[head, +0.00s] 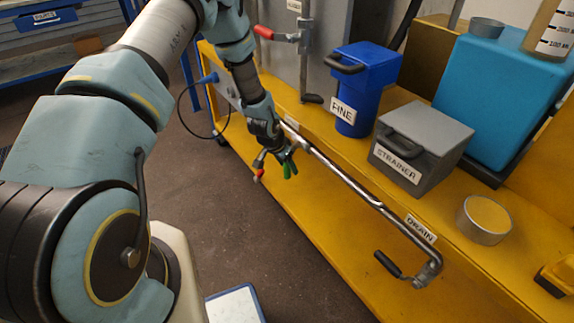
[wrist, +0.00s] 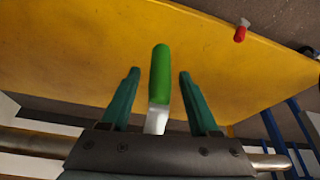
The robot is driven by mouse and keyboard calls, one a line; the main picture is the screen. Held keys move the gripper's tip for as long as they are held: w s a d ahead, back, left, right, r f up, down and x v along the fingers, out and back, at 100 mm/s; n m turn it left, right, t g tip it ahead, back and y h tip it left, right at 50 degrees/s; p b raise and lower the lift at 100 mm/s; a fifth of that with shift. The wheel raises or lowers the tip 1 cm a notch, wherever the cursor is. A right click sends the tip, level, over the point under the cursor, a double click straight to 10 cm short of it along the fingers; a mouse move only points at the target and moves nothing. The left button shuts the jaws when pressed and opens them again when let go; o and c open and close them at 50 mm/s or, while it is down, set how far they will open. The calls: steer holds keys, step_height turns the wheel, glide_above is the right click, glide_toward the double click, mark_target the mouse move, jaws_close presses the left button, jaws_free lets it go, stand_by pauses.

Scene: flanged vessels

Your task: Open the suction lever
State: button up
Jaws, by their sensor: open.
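A lever with a green grip (wrist: 160,75) and a pale metal shank stands between the two teal fingers of my gripper (wrist: 158,74) in the wrist view. The fingers are open, with a gap on either side of the grip. In the head view, my gripper (head: 274,158) is at the left end of a metal pipe, and the green grip (head: 290,168) shows beside it. No suction label is readable, so I cannot confirm which lever bears that name.
A red-tipped part (wrist: 241,31) shows in the wrist view. The pipe (head: 345,177) runs along the yellow bench (head: 325,235) to a black-handled lever (head: 388,264) near the DRAIN label (head: 420,229). A STRAINER box (head: 425,140), a blue FINE bin (head: 365,85) and a red-handled clamp (head: 264,32) stand nearby.

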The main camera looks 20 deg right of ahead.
jaws_close()
stand_by(0.4)
stand_by(0.9)
